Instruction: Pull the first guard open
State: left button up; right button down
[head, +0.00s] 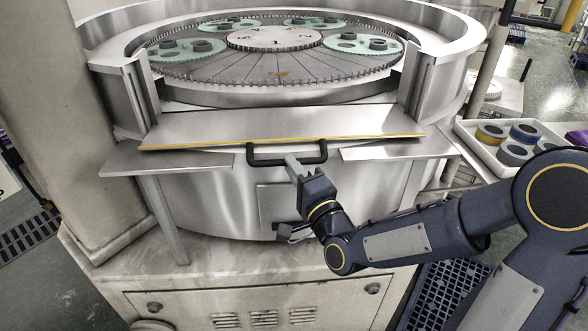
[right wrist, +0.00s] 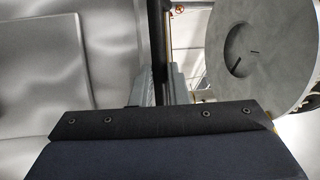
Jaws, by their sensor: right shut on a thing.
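The guard (head: 285,124) is a flat steel panel with a yellow strip along its front edge. In the head view it lies tilted outward at the front of the round lapping machine, below the gap in the rim wall. Its black bar handle (head: 262,161) sticks out from the front edge. My right gripper (head: 291,160) is shut on the right part of this handle. In the right wrist view the dark handle bar (right wrist: 157,45) runs upright by the grey fingers, which are partly hidden by the gripper body. My left gripper is in neither view.
Behind the guard, the toothed round table (head: 190,75) carries green discs with dark rings. Fixed steel ledges (head: 165,160) flank the guard. A white tray (head: 478,150) with several rings stands at right. A pale column (head: 50,90) rises at left.

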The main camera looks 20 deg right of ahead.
jog(key=shift+m+g+h, duration=0.4)
jog(key=shift+g, duration=0.5)
notch_tip(320, 180, up, 4)
jog(key=p, duration=0.4)
jog(key=shift+r+p, duration=0.2)
jog(key=shift+p, duration=0.1)
jog(key=c, duration=1.4)
grip_release()
jog(key=shift+f, duration=0.15)
jog(key=s+d+b, duration=0.1)
jog(key=s, duration=0.6)
jog(key=shift+s+d+f, duration=0.15)
jog(key=shift+s+d, duration=0.1)
jog(key=shift+s, duration=0.15)
